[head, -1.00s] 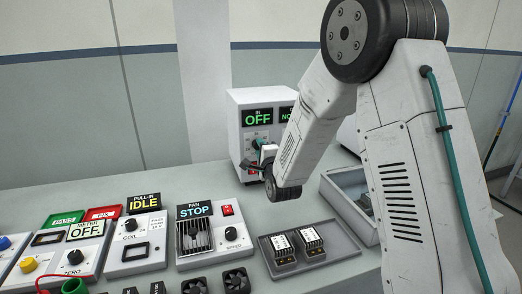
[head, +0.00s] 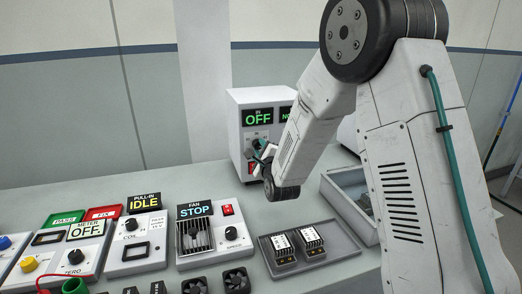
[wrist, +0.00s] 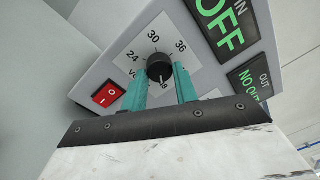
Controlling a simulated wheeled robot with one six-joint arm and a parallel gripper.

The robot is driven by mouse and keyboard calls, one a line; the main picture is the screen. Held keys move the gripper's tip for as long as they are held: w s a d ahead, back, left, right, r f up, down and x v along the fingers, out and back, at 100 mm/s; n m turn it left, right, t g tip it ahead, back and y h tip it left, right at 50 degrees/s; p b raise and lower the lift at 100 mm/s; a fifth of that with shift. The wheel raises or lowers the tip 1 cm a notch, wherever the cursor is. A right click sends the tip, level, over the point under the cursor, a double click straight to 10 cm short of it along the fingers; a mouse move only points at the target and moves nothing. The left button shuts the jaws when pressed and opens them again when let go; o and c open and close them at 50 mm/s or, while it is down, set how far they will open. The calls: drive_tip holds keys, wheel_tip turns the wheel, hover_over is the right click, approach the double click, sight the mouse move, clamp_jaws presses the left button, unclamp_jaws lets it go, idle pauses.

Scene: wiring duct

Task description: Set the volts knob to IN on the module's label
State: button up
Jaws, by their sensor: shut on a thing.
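The volts knob (wrist: 159,69) is black and round on the white power unit's sloping-looking face in the wrist view, with 24, 30 and 36 printed around it. My gripper (wrist: 160,76) has its two teal fingers on either side of the knob, shut on it. The knob's pointer setting is not clear. In the head view my gripper (head: 262,153) is at the front of the power unit (head: 236,120). Two modules with white labels, a left one (head: 283,248) and a right one (head: 312,239), stand in a grey tray; their label print is too small to read.
The unit's IN display (wrist: 222,22) reads OFF; the OUT display (wrist: 249,82) beside it is partly hidden. A red rocker switch (wrist: 109,95) is near the knob. A grey bin (head: 345,205) stands right of the module tray (head: 345,252). A fan tester (head: 212,240) is at front left.

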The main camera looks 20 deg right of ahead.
drive_tip(key=shift+f, duration=0.1)
drive_tip(key=o, duration=1)
drive_tip(key=shift+s, duration=0.1)
drive_tip(key=s, duration=0.7)
drive_tip(key=shift+s+a+f, duration=0.1)
drive_tip(key=shift+s, duration=0.25)
drive_tip(key=s+d+r+n+g, duration=0.1)
drive_tip(key=s+n+g, duration=0.4)
drive_tip(key=s, duration=0.8)
drive_tip(key=s+d+r+n+g, duration=0.1)
drive_tip(key=s+r+n+g, duration=0.2)
drive_tip(key=s+n+g, duration=0.3)
drive_tip(key=s+d+r+n+g, duration=0.1)
drive_tip(key=s+r+n+g, duration=0.2)
drive_tip(key=s+n, duration=0.9)
drive_tip(key=shift+s+d+n+g+y, duration=0.15)
drive_tip(key=shift+s+g, duration=0.4)
drive_tip(key=shift+s, duration=1)
drive_tip(key=shift+s+a+n+g+y, duration=0.1)
drive_tip(key=shift+s+g, duration=0.5)
drive_tip(key=shift+s, duration=0.9)
drive_tip(key=shift+s+d+n+g+y, duration=0.15)
drive_tip(key=shift+s+g, duration=0.4)
drive_tip(key=shift+s, duration=1)
